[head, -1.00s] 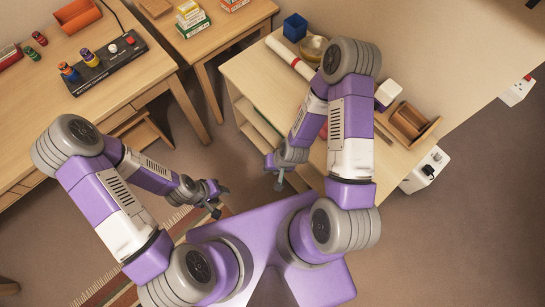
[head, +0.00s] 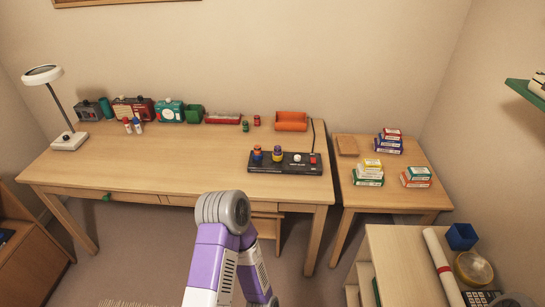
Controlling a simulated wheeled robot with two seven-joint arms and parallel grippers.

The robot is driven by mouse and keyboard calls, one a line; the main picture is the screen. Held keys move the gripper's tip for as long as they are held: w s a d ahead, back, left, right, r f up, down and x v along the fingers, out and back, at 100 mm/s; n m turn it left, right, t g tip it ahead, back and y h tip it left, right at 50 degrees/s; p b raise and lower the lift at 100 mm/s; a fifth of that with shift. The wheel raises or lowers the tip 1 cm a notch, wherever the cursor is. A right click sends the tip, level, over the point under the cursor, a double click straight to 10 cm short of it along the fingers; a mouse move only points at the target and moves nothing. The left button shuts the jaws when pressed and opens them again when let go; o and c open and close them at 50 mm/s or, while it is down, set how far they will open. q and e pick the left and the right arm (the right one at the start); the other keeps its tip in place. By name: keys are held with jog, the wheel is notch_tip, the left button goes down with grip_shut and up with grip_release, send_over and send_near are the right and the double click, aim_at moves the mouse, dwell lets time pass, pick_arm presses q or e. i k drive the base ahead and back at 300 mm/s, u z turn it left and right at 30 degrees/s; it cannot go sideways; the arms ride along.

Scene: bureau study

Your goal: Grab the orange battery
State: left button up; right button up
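An orange-and-dark-blue battery (head: 257,153) stands upright at the left end of a black charger-like unit (head: 285,168) on the long desk. A yellow-and-purple battery (head: 277,154) stands beside it on the same unit. A white knob (head: 297,157) and a red switch (head: 313,159) are further right on the unit. One of my arms shows at the bottom centre, in front of the desk, with its elbow near the desk's front edge. Neither gripper is in view, so their states are hidden.
The long desk (head: 180,170) has clear surface left of the unit. A green battery (head: 245,126), a red battery (head: 257,120) and an orange tray (head: 291,121) are behind. A lamp (head: 69,140) stands left. A side table (head: 400,191) with small boxes and a shelf unit (head: 395,250) are right.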

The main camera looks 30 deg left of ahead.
aim_at(257, 148)
jog(key=z, duration=0.1)
jog(key=k, duration=0.4)
jog(key=u, duration=1.1)
jog(key=i, duration=1.45)
jog(key=u, duration=0.3)
